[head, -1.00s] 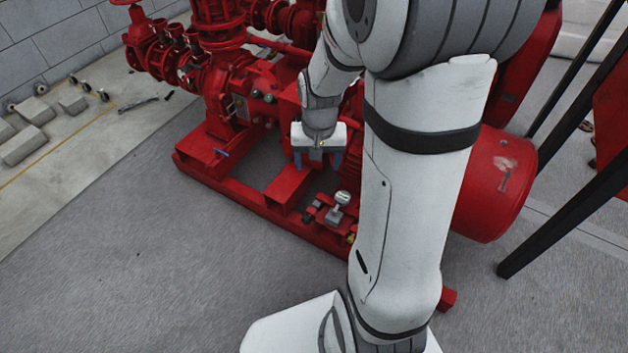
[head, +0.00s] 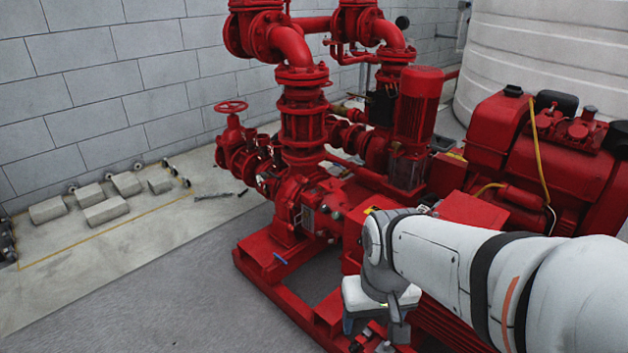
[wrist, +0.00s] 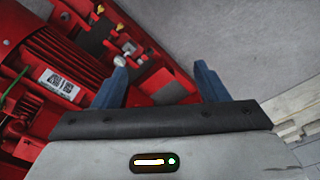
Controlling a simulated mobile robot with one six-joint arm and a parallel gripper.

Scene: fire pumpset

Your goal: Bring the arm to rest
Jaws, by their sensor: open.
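My gripper (wrist: 160,77) is open in the wrist view, its two blue fingers apart with nothing between them. In the head view my gripper (head: 372,312) points down above the red base frame of the pump set (head: 258,262). My white arm reaches in from the right edge of that view. The wrist view shows a red finned body with a label (wrist: 62,86) at left and a small round pale knob (wrist: 121,61) by the left finger. Part of the frame is hidden behind my arm.
A red vertical motor (head: 418,115) and a red engine (head: 545,150) stand behind my arm. A white tank (head: 545,50) is at the back right. Grey blocks (head: 105,211) lie by the wall at left. The grey floor (head: 150,310) at front left is clear.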

